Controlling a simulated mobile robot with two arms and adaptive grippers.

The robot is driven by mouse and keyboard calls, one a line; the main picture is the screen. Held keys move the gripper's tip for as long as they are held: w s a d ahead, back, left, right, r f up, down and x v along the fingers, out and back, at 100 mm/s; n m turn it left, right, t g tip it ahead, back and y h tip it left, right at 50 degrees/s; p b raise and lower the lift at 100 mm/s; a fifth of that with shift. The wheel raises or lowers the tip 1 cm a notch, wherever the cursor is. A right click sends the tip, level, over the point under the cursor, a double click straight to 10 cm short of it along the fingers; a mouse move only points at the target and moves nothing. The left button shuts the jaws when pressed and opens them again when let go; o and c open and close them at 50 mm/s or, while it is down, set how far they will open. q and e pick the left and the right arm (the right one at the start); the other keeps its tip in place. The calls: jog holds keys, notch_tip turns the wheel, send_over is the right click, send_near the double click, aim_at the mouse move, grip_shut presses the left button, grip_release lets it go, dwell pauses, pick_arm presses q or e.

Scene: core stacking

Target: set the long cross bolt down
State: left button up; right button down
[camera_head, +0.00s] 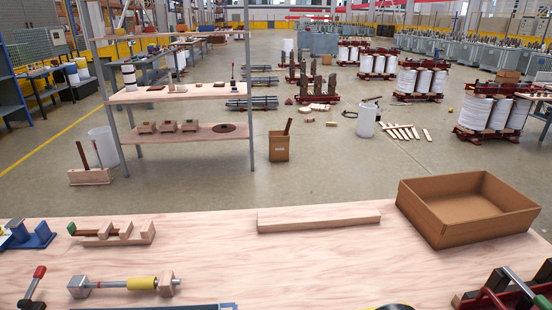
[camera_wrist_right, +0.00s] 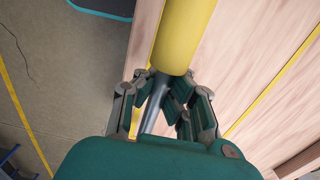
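In the right wrist view, my right gripper (camera_wrist_right: 165,105) has its fingers closed around a grey metal rod (camera_wrist_right: 153,118). A thick yellow cylinder (camera_wrist_right: 182,35) continues from the rod past the fingertips; I take this piece to be the long cross bolt. Its far end is cut off by the frame, and the wooden tabletop (camera_wrist_right: 250,60) lies beyond it. A bolt-like piece with a yellow sleeve (camera_head: 142,283) and grey metal block (camera_head: 78,287) lies on the table at front left in the head view. My left gripper is not in view.
An open cardboard box (camera_head: 432,230) stands at the table's right. A flat wooden board (camera_head: 318,217) lies at the back edge. A notched wooden rack (camera_head: 125,238), a blue fixture (camera_head: 30,236) and a red-handled clamp (camera_head: 34,288) occupy the left. The tabletop's middle is clear.

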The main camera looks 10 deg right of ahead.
jog(key=shift+w+r+n, duration=0.35)
jog(key=shift+w+n, duration=0.1)
jog(key=shift+n, duration=0.25)
jog(key=w+r+n+p, duration=0.3)
jog(key=w+r+n, duration=0.5)
jog(key=n, duration=0.9)
jog(key=shift+w+d+r, duration=0.15)
jog(key=shift+w, duration=0.3)
